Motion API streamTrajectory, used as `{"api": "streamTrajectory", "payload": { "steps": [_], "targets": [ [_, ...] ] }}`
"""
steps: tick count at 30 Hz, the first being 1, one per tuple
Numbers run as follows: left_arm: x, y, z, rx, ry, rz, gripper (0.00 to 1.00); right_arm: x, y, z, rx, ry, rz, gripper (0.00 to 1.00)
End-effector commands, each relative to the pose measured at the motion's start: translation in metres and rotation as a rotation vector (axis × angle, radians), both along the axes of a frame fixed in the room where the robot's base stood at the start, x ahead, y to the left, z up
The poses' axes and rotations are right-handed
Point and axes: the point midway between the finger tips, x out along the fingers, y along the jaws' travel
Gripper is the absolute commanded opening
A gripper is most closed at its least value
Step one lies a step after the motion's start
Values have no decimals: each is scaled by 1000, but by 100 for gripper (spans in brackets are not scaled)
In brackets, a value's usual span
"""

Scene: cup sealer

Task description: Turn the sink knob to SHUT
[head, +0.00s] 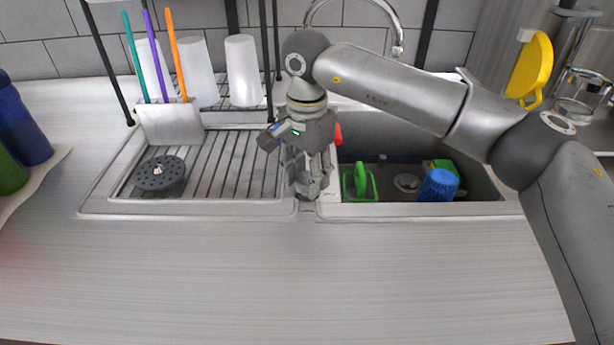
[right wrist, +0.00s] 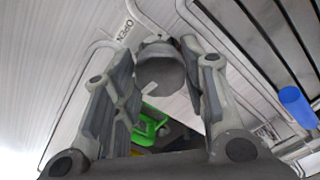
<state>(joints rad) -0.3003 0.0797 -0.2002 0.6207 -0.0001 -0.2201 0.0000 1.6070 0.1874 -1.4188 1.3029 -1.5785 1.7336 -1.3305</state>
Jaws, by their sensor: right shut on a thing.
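The sink knob (right wrist: 160,72) is a round dark grey knob with a small pale mark on its lower edge, in the right wrist view. The word OPEN (right wrist: 125,29) is printed on the pale rim to its upper left; I see no SHUT label. My right gripper (right wrist: 158,52) has one finger on each side of the knob and is shut on it. In the head view my right gripper (head: 308,188) points down at the divider between drainboard and basin, and hides the knob. My left gripper is not in view.
The sink basin (head: 490,188) right of the gripper holds a green-handled item (head: 360,180) and a blue ribbed item (head: 438,186). The faucet (head: 396,40) arches behind my right arm. A dark strainer (head: 160,174) lies on the left drainboard. The front counter (head: 300,280) is clear.

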Motion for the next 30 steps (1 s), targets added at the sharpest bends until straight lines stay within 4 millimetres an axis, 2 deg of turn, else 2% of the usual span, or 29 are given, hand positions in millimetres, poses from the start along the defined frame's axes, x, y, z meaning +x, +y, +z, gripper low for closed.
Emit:
{"api": "streamTrajectory", "payload": {
  "steps": [9, 24, 25, 30],
  "targets": [
    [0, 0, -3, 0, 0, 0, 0, 0, 0, 1, 2, -2, 104, 16],
    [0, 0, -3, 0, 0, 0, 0, 0, 0, 1, 2, -2, 120, 16],
    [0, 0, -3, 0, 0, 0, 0, 0, 0, 1, 2, -2, 120, 42],
    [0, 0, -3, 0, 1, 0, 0, 0, 0, 1, 2, -1, 120, 62]
  ]
}}
